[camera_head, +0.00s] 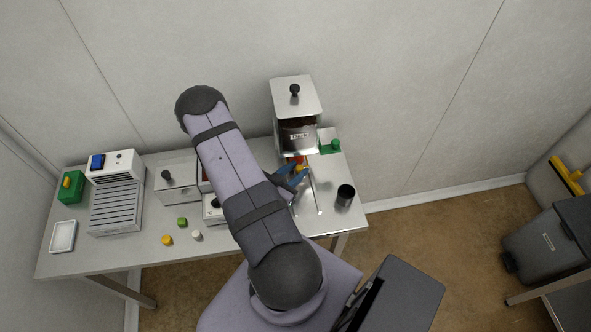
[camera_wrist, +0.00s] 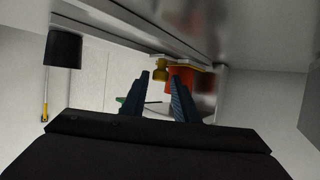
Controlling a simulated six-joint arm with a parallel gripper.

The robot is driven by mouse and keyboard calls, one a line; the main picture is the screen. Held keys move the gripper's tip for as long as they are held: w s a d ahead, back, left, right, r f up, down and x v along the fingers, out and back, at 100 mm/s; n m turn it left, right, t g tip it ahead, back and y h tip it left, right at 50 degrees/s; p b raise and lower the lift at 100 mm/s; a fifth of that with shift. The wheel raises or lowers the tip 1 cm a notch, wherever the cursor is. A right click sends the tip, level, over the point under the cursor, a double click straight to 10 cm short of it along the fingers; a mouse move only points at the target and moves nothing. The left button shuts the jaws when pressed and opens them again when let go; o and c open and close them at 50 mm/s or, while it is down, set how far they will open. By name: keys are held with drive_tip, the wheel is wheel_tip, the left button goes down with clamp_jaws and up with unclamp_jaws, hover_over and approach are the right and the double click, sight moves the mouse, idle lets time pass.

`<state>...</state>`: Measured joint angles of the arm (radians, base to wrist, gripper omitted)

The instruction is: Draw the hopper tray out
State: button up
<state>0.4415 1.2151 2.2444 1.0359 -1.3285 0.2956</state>
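The hopper (camera_head: 297,136) is a metal box with a dark-filled, labelled window and a black-knobbed lid (camera_head: 296,97). An orange-red part (camera_head: 297,160) shows low under it; it also shows in the wrist view (camera_wrist: 182,74), beside a yellow knob (camera_wrist: 161,71). I cannot tell for sure which part is the tray. My gripper (camera_head: 294,177) is below the front of the hopper. In the wrist view my gripper (camera_wrist: 160,82) has its two blue fingers apart, with the yellow knob in line with the gap, just beyond the tips. Contact is not visible.
A black cup (camera_head: 345,195) stands right of my gripper, and a green block (camera_head: 330,147) lies beside the hopper. My arm hides the table's middle.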

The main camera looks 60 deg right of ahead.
clamp_jaws()
drive_tip(key=s+a+b, duration=0.1)
drive_tip(key=s+a, duration=0.4)
drive_tip(key=shift+s+a+f, duration=0.1)
drive_tip(key=shift+a+f, duration=0.05)
drive_tip(key=shift+a, duration=0.05)
drive_tip(key=shift+s+a, duration=0.2)
drive_tip(key=shift+s, duration=0.05)
unclamp_jaws()
